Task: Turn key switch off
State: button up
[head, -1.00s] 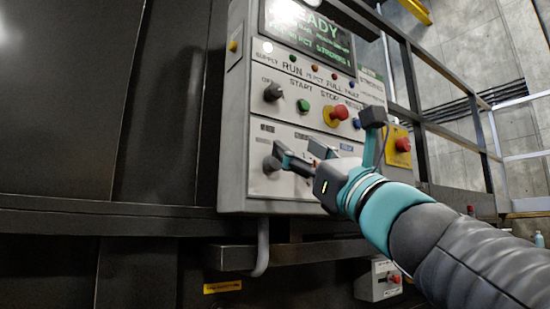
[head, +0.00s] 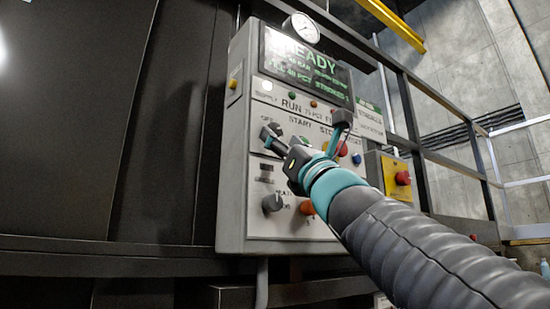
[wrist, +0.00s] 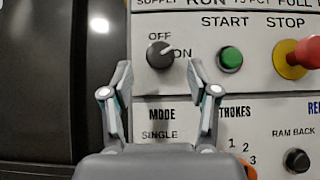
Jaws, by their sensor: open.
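The key switch (wrist: 160,55) is a dark round knob between the OFF and ON labels on the pale control panel (head: 232,190). A pale mark on it points to the upper right, between the labels. My gripper (wrist: 165,73) is open and empty in the wrist view, with its two fingers apart below and to either side of the knob. In the head view my gripper (head: 270,138) is at the panel's upper left, just under the OFF label, and hides most of the switch. I cannot tell whether a finger touches it.
A green start button (wrist: 230,57) and a red stop button (wrist: 300,57) sit right of the switch. A mode knob (head: 272,203) and an orange knob (head: 307,207) are lower. A yellow box with a red button (head: 403,178) stands to the right, beside railings.

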jog(key=shift+p+x, duration=0.3)
jog(key=shift+x, duration=0.95)
jog(key=shift+c, duration=0.3)
grip_shut()
